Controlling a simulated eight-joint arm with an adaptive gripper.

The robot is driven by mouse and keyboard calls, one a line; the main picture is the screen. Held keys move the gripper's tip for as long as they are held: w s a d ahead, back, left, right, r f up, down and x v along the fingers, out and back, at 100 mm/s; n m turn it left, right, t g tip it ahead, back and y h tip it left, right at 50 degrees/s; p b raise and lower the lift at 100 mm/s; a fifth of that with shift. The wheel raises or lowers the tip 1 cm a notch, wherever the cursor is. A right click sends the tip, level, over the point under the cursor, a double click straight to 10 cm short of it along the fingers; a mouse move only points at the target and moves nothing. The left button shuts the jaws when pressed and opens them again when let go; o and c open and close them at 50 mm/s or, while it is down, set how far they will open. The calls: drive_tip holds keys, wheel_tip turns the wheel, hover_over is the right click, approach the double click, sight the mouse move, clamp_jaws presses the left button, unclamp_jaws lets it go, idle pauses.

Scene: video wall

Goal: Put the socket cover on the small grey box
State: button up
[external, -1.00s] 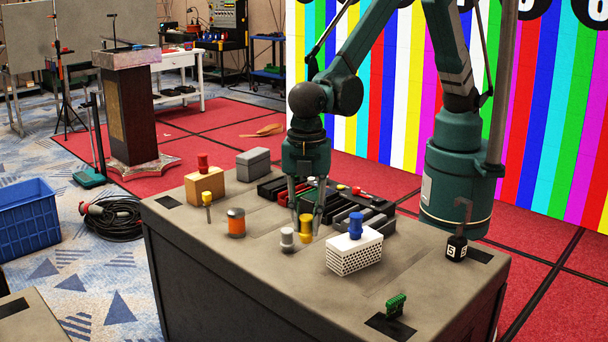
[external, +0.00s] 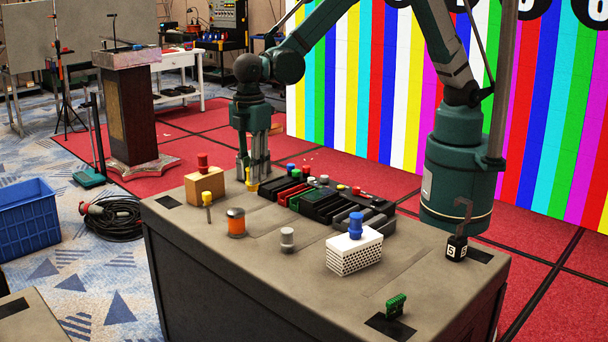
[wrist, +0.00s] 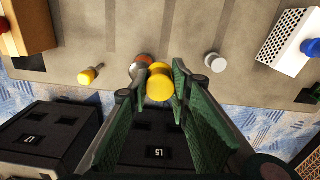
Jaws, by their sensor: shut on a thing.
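My gripper (external: 252,178) is shut on a yellow round cap (external: 252,186), which I take for the socket cover. It holds the cap upright near the table's back left. In the wrist view the cap (wrist: 160,82) sits between the green finger pads. The small grey box is not clearly visible now. In the external view my fingers cover the place where it stood, at the back left of the table. I cannot tell the gap between cap and box. The box does not show in the wrist view.
A wooden block with a red knob (external: 205,188) stands just left of my gripper. Black trays (external: 320,199) lie to its right. An orange jar (external: 236,222), a yellow-handled tool (external: 207,205), a grey cylinder (external: 287,239) and a white perforated box (external: 354,252) stand nearer the front.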

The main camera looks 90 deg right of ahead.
drive_tip(key=w+d+r+m+p, duration=0.1)
drive_tip(key=d+m, duration=0.2)
drive_tip(key=d, duration=1.2)
drive_tip(key=w+d+r+m+p, duration=0.1)
drive_tip(key=d+r+m, duration=0.1)
drive_tip(key=d, duration=1.4)
drive_tip(key=w+d+r+m+p, duration=0.1)
drive_tip(key=d+m, duration=0.4)
drive_tip(key=d, duration=1.1)
drive_tip(key=shift+w+r+p, duration=0.35)
drive_tip(key=shift+w+r, duration=0.2)
drive_tip(key=shift+r, duration=0.2)
wheel_tip(320, 180, down, 6)
drive_tip(key=shift+f, duration=0.15)
drive_tip(key=shift+a+f, duration=0.1)
drive_tip(key=shift+f+b, duration=0.45)
drive_tip(key=shift+f, duration=1.35)
drive_tip(key=shift+f, duration=0.2)
drive_tip(key=o, duration=0.7)
